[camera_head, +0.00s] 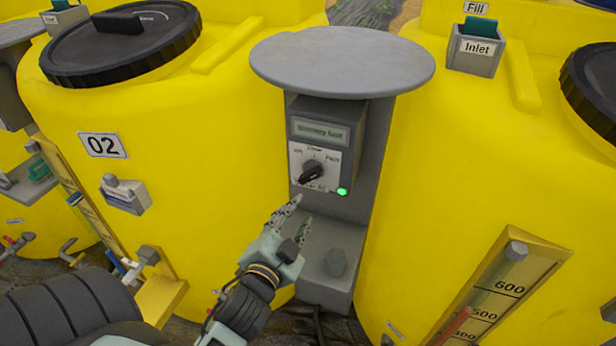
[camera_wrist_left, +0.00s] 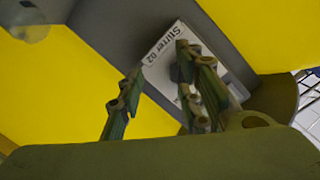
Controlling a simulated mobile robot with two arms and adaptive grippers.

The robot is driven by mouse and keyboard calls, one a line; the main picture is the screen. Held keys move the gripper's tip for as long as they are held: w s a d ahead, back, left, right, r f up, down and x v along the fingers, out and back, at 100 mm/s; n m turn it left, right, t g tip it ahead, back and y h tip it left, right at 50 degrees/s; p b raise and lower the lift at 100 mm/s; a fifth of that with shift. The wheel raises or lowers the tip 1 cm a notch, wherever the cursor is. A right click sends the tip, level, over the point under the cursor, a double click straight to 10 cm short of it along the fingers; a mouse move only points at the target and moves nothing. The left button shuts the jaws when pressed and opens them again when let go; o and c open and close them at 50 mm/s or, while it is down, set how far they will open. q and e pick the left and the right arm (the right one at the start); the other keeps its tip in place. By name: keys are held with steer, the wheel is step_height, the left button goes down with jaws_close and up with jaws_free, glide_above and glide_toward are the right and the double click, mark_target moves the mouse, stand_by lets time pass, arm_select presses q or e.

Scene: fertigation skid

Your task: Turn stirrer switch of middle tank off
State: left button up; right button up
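My left gripper (camera_head: 298,214) is in front of the grey stand (camera_head: 365,190) between two yellow tanks, just below the dial panel. Its fingers are apart, with nothing seen between them. In the left wrist view the open fingers (camera_wrist_left: 160,65) are over a white plate (camera_wrist_left: 158,58) marked "Stirrer 02". One finger covers part of the plate, and I cannot make out the switch on it. The tank marked 02 (camera_head: 190,170) is left of the stand. My right gripper is not in view.
The stand carries a control box (camera_head: 299,112) with a black dial (camera_head: 312,173) and a lit green lamp (camera_head: 342,191). A round grey top (camera_head: 340,60) overhangs it. A level gauge (camera_head: 500,290) is at right.

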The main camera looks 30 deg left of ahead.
arm_select(q)
steer(key=m+t, duration=0.1)
steer(key=t, duration=0.1)
glide_toward(310, 179)
steer(key=x, duration=0.2)
steer(key=p+x, duration=0.1)
steer(key=x, duration=0.2)
steer(key=p+x, duration=0.1)
steer(key=x, duration=0.2)
steer(key=shift+r, duration=0.25)
steer(key=shift+w+a+f, duration=0.1)
steer(key=shift+w+a, duration=0.1)
steer(key=shift+w, duration=0.4)
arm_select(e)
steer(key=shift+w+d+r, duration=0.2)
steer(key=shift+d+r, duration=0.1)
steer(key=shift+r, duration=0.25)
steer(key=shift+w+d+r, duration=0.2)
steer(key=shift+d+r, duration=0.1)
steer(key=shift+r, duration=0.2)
arm_select(q)
steer(key=shift+c, duration=0.4)
jaws_close()
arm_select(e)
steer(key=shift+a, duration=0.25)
